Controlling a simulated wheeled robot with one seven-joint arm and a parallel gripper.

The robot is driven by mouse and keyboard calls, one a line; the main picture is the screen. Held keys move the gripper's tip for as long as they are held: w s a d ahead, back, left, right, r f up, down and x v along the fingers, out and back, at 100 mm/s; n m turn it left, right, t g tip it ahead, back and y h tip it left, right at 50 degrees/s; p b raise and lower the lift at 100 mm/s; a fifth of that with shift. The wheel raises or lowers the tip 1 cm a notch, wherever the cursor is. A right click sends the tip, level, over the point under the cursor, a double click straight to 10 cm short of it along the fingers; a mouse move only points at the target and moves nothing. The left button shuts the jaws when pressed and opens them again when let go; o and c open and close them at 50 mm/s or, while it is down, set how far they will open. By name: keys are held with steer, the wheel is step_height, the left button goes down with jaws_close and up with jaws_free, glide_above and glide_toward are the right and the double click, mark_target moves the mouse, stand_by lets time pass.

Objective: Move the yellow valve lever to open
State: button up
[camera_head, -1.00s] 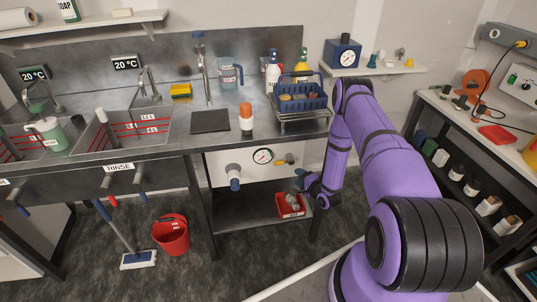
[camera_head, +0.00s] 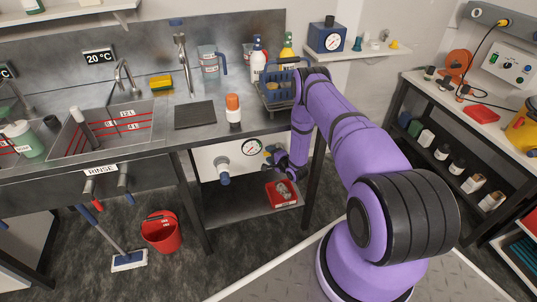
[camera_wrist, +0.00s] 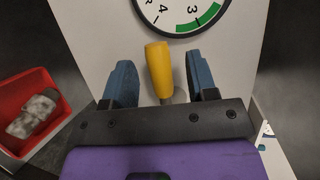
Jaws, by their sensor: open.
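The yellow valve lever (camera_wrist: 158,68) stands between my gripper's two blue fingers in the wrist view, with a visible gap on each side. It points up in that picture toward the pressure gauge (camera_wrist: 180,12), on a grey stem. My gripper (camera_wrist: 160,80) is open around it, holding nothing. In the head view my gripper (camera_head: 271,156) is at the white panel (camera_head: 207,160) under the bench, just right of the gauge (camera_head: 251,147). There my gripper and wrist hide most of the lever.
A blue-capped fitting (camera_head: 224,175) sticks out of the panel left of the gauge. A red tray (camera_head: 283,199) holding a grey item lies on the lower shelf below my gripper. A bench leg (camera_head: 314,170) stands close to the right. A red bucket (camera_head: 161,236) is on the floor.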

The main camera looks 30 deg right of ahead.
steer(key=shift+w+a+f, duration=0.1)
steer(key=shift+w, duration=0.5)
jaws_close()
